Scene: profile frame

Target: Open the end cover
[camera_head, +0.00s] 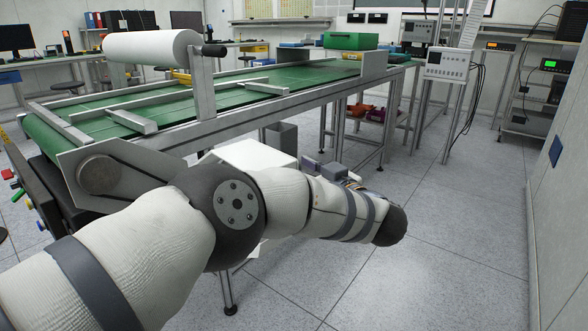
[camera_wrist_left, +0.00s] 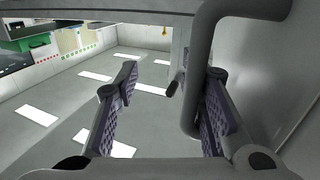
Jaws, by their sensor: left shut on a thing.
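In the left wrist view my left gripper (camera_wrist_left: 170,88) has its two purple-padded fingers well apart. A thick grey curved handle (camera_wrist_left: 197,65) stands between them, close to the right finger, and I take the gripper as shut on it. A smooth grey panel (camera_wrist_left: 283,60), which may be the end cover, fills the right side behind the handle. A plain white panel (camera_head: 255,156) shows just behind the arm. My right gripper is not in view.
A green conveyor table (camera_head: 200,105) with a white roll (camera_head: 150,46) stands beyond my arm. A grey control box (camera_head: 447,65) stands at the right. The tiled floor (camera_head: 450,240) at right is clear.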

